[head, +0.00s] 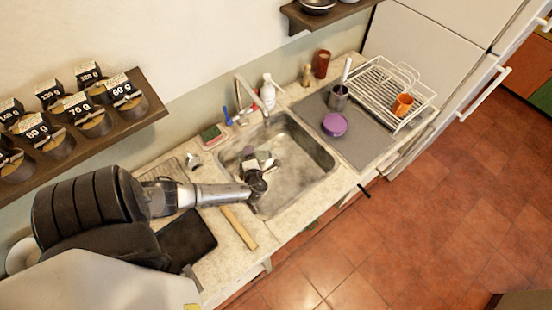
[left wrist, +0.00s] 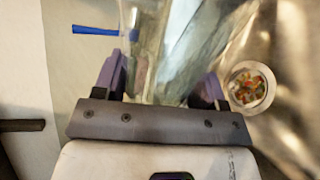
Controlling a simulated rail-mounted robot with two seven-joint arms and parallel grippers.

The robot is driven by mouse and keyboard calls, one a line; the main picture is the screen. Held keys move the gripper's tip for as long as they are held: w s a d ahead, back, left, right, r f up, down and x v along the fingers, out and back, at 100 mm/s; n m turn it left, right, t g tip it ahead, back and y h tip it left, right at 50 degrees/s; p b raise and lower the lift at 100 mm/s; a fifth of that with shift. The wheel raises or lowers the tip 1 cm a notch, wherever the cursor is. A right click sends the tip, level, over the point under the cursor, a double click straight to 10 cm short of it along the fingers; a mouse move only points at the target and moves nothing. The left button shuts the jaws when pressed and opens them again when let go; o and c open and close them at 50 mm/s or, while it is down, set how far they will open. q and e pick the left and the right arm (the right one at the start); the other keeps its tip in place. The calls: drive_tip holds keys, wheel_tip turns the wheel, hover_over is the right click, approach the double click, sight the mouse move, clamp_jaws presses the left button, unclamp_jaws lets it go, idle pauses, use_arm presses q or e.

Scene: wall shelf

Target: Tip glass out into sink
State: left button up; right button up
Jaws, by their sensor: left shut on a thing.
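The metal sink (head: 303,168) is set into the counter in the middle of the head view. My left gripper (head: 259,156) is over the left part of its basin. In the left wrist view its purple fingers (left wrist: 158,82) are shut on a clear glass (left wrist: 172,45) between them. The glass runs up out of the top of that view, so its rim is hidden, and I cannot tell its exact tilt or whether anything is in it. A round drain (left wrist: 248,86) with small colourful bits shows to the right of the glass. My right gripper is not in view.
A faucet (head: 251,97) and a white bottle (head: 268,92) stand behind the sink. A shelf with jars (head: 95,122) hangs at upper left.

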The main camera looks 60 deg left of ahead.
use_arm(q)
drive_tip(key=shift+w+r, duration=0.15)
drive_tip(key=shift+w, duration=0.05)
drive_tip(key=shift+s+r+p, duration=0.1)
drive_tip(key=shift+p, duration=0.2)
drive_tip(key=shift+w, duration=0.2)
drive_tip(key=shift+s+r+p, duration=0.1)
drive_tip(key=shift+s+p, duration=0.05)
drive_tip(key=shift+p, duration=0.25)
drive_tip(key=shift+m, duration=0.3)
drive_tip(key=shift+r, duration=0.1)
